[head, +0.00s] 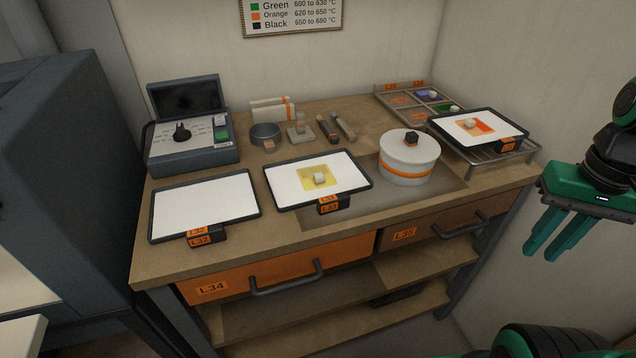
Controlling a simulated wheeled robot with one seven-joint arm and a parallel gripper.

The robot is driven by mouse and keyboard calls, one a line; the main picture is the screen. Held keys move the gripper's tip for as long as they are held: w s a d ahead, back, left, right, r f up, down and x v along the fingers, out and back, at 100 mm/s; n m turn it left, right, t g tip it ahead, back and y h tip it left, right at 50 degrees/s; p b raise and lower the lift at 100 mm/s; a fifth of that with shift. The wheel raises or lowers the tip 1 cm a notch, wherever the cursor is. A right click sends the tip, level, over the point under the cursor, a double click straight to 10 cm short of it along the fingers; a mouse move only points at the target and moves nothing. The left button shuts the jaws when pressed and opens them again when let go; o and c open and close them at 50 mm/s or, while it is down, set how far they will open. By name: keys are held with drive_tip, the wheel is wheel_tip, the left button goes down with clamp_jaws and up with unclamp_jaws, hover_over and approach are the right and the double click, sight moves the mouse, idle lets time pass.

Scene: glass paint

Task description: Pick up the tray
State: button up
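Three flat white trays with dark rims and dark front handles are in the head view. The left tray (206,203) is empty and lies on the bench. The middle tray (285,178) carries a yellow square with a small pale block on it. The task does not tell which tray is meant. My green gripper (543,253) hangs at the right, beyond the bench's right edge, apart from all trays. Its fingers are spread, with nothing visible between them.
A white round pot (409,162) with an orange band stands between the middle and right trays. A control box (190,142) stands at the back left. Small tools (328,128) lie behind. A sorting tray (398,101) is at the back right. Drawers (285,275) front the bench (160,262).

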drive_tip(key=w+a+r+n, duration=0.2)
drive_tip(key=w+a+n, duration=0.45)
drive_tip(key=w, duration=0.25)
drive_tip(key=n+g+y, duration=0.1)
drive_tip(key=n+y, duration=0.3)
drive_tip(key=n, duration=1.4)
approach(335, 196)
drive_tip(key=shift+a+f+n+g, duration=0.15)
drive_tip(key=shift+a+f+n, duration=0.15)
drive_tip(key=shift+f, duration=0.3)
drive_tip(key=shift+a+f+n+g, duration=0.2)
drive_tip(key=shift+f+n, duration=0.15)
drive_tip(key=shift+f, duration=0.25)
drive_tip(key=shift+x, duration=3.05)
drive_tip(key=shift+w, duration=0.1)
clamp_jaws()
